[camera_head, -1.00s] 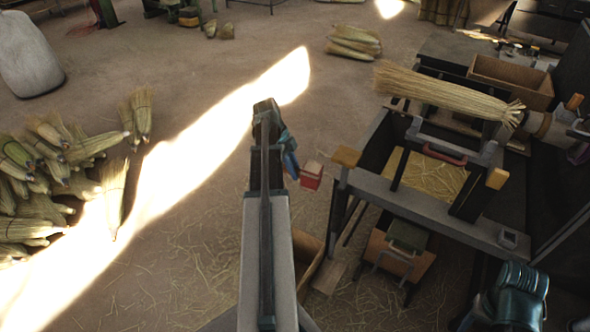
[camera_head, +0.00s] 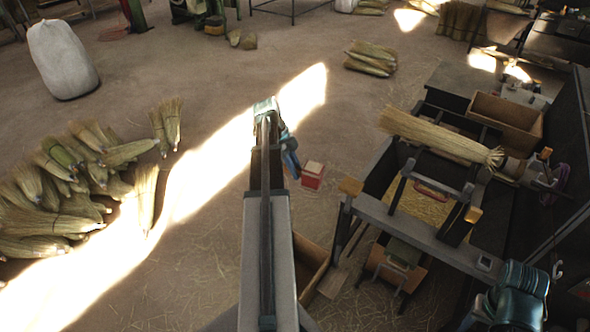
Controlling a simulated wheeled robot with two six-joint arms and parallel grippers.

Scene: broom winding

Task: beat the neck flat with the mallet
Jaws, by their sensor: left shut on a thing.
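The broom (camera_head: 435,135) lies across the bench on the right, its straw pointing left. Its neck (camera_head: 496,158) is at the right end, where the straw gathers at a holder. My left gripper (camera_head: 292,163) is at the picture's middle, beyond my raised grey arm, left of the bench and well apart from the broom. It is shut on the mallet (camera_head: 312,176), a red block with a pale top. The mallet's handle is mostly hidden. My right gripper is out of view.
The bench (camera_head: 425,228) carries a red-handled part (camera_head: 437,190) and a wooden tray (camera_head: 505,122). Straw bundles (camera_head: 60,190) lie on the floor at left, with a white sack (camera_head: 62,60) behind. The floor between is mostly clear.

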